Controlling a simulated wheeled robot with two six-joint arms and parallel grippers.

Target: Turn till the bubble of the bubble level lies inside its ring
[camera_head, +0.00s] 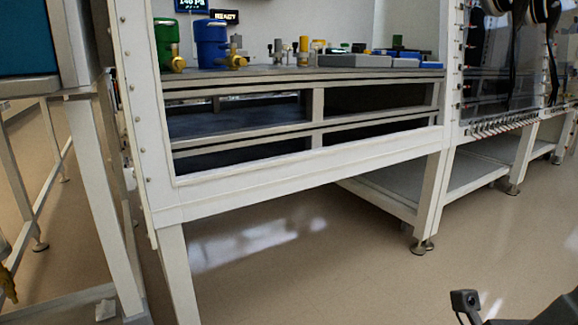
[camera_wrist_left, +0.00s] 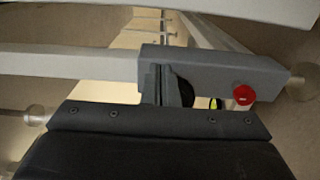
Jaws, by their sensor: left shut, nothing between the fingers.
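I cannot make out the bubble level, its bubble or its ring in either view. In the left wrist view my left gripper (camera_wrist_left: 162,84) shows as dark narrow fingers close together beyond its black body, shut with nothing visible held. At the lower right of the head view a dark part of my right arm shows; its gripper fingers are out of view.
A white-framed glovebox (camera_head: 310,165) stands ahead. Inside are a green canister (camera_head: 167,45), a blue canister (camera_head: 211,45) and grey trays (camera_head: 355,61). Another bench frame (camera_head: 98,190) stands close at left. Open floor (camera_head: 330,265) lies in front.

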